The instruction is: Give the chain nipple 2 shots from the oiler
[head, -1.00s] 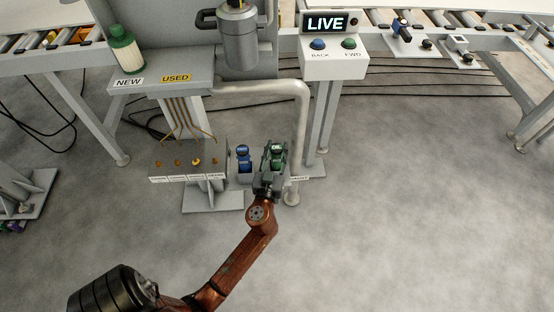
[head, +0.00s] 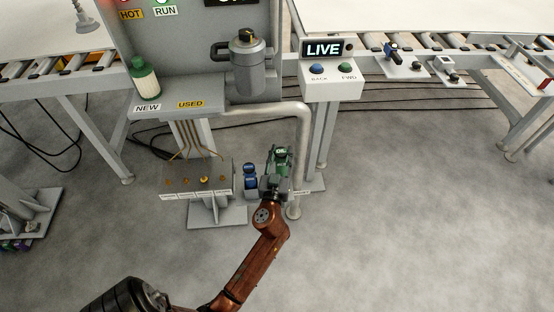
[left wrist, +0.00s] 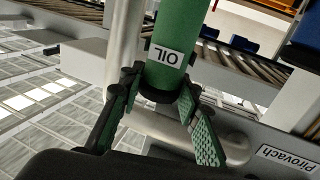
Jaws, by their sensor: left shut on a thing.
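The green oiler (head: 282,160), with a white OIL label, is held upright in my left gripper (head: 276,183) to the right of the grease block. In the left wrist view the oiler (left wrist: 180,28) stands between the two finger pads of my left gripper (left wrist: 160,100), which touch its lower part. The block (head: 197,191) carries several small nipples in a row on its top, one of them brighter yellow (head: 204,180). White labels run along its front edge, too small to read, so I cannot tell which nipple is the chain one. My right gripper is out of view.
A blue can (head: 250,172) stands between the block and the oiler. A grey vertical pipe (head: 303,140) stands close right of the oiler. A shelf (head: 177,110) marked NEW and USED overhangs the block. A LIVE panel (head: 330,75) is behind. Floor in front is clear.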

